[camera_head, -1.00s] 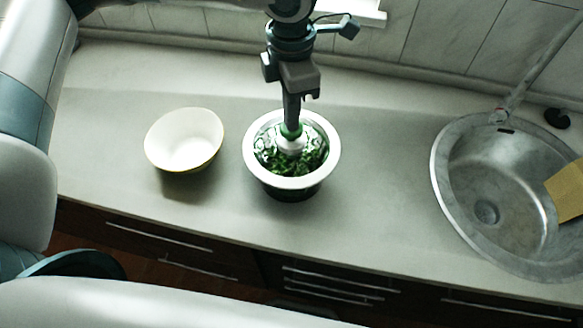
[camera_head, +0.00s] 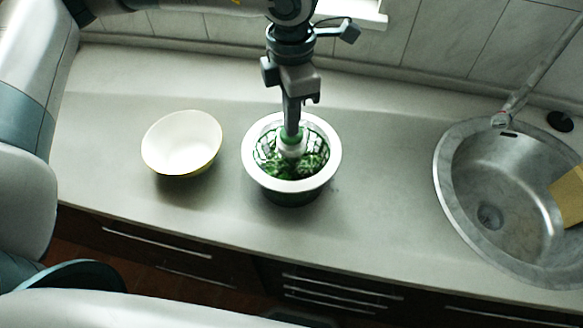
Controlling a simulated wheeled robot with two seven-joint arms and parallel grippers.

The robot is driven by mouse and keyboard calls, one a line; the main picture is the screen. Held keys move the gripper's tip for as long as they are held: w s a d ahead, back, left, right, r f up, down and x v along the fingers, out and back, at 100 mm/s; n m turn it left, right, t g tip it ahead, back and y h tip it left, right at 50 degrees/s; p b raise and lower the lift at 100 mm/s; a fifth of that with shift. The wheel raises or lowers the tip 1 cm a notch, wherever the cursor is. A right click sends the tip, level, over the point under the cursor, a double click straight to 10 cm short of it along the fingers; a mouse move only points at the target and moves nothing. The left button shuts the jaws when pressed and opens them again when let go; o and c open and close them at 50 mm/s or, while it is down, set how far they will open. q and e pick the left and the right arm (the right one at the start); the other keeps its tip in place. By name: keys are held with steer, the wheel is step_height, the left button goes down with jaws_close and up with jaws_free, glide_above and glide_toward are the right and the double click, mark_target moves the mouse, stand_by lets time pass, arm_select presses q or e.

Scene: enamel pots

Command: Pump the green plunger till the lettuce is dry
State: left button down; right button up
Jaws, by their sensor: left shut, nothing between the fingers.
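The salad spinner (camera_head: 254,172) stands on the counter in the middle of the head view, with a pale rim and a dark green body. Green lettuce (camera_head: 308,163) shows inside it, in a basket. The green plunger (camera_head: 291,137) with a whitish base is at the spinner's centre, mostly hidden by my gripper. My left gripper (camera_head: 291,126) points straight down over it, shut with nothing held, its fingertips at the plunger's top. Whether they touch it, I cannot tell. My right gripper is out of view.
A white bowl (camera_head: 182,143) with a yellowish rim sits left of the spinner. A round metal sink (camera_head: 470,190) with a faucet (camera_head: 515,103) and a yellow cloth or sponge (camera_head: 568,192) is at the right. The counter (camera_head: 385,165) between spinner and sink is clear.

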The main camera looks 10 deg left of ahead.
arm_select(q)
steer(key=shift+r, duration=0.95)
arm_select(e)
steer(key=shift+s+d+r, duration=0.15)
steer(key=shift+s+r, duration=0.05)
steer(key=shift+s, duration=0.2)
